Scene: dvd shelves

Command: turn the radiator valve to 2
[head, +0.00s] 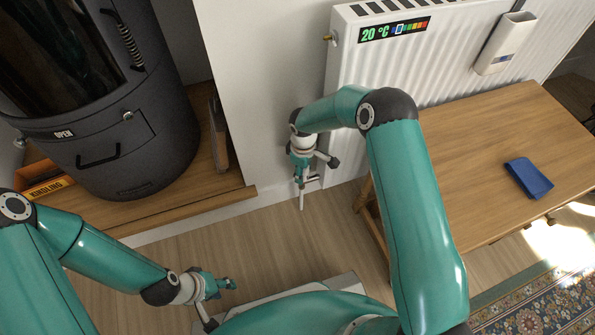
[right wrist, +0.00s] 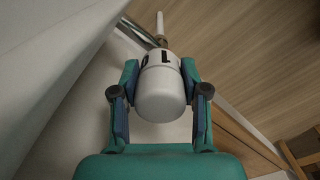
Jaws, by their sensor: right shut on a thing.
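The radiator valve (right wrist: 160,92) is a white, rounded cylinder in the right wrist view. My right gripper (right wrist: 160,85) is shut on the valve, one finger on each side. In the head view my right gripper (head: 306,182) is low by the radiator's left end and mostly hides the valve; the white pipe (head: 302,201) shows below it. My left gripper (head: 230,284) is low at the left, away from the valve; its fingers are too small to judge.
The white radiator (head: 350,100) hangs on the wall with a 20 °C strip (head: 395,29) and a white box (head: 505,44). A wooden table (head: 470,130) with a blue item (head: 528,178) stands at right. A dark stove (head: 110,120) stands at left. Wooden floor (head: 250,240) lies between.

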